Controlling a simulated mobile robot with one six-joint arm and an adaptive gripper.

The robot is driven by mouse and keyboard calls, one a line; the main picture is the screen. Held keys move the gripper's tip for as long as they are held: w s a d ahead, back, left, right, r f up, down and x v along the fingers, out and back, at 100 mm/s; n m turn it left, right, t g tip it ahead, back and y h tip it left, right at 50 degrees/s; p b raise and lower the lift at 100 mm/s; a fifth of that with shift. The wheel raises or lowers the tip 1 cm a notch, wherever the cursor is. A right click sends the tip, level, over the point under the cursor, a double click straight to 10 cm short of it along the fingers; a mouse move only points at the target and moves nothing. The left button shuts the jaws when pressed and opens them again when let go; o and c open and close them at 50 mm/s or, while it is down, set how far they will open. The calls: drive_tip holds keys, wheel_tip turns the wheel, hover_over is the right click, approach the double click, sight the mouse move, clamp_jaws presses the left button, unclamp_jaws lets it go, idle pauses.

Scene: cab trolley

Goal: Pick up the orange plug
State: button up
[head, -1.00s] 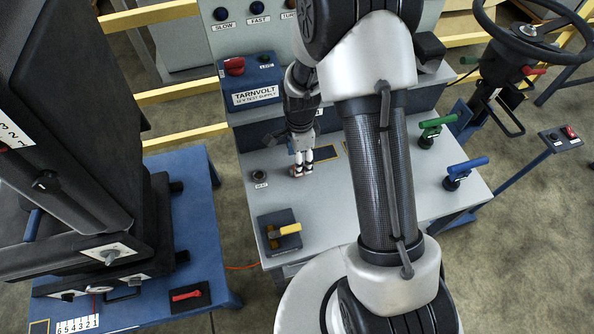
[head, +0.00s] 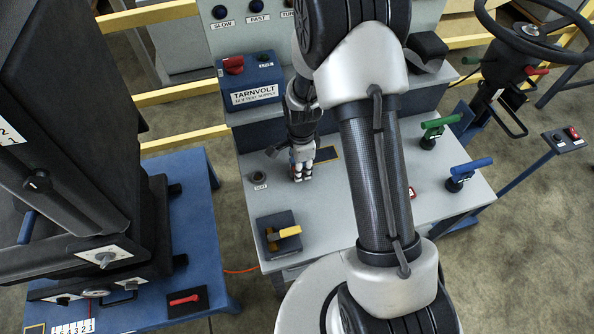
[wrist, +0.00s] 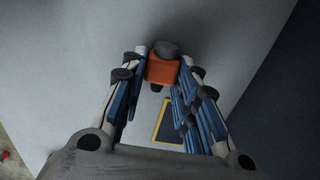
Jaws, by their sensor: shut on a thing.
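The orange plug (wrist: 162,70) shows in the wrist view as an orange block with a dark grey end, between the tips of my gripper (wrist: 161,80). The blue-padded fingers are shut on it from both sides. In the head view my gripper (head: 302,176) points down over the grey bench top, left of my arm. The plug is mostly hidden there by the fingers. I cannot tell how far it is from the bench surface.
A yellow-edged dark rectangle (head: 327,154) lies on the bench (head: 345,220) near the gripper. A round socket (head: 259,178) is to its left and a yellow-handled switch (head: 287,232) in front. The blue TARNVOLT box (head: 252,80) stands behind. Green (head: 437,122) and blue (head: 470,167) handles stand at right.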

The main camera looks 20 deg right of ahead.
drive_tip(key=c, duration=0.4)
drive_tip(key=shift+o, duration=0.2)
drive_tip(key=shift+r, duration=0.1)
wheel_tip(320, 180, up, 20)
drive_tip(key=p, duration=0.6)
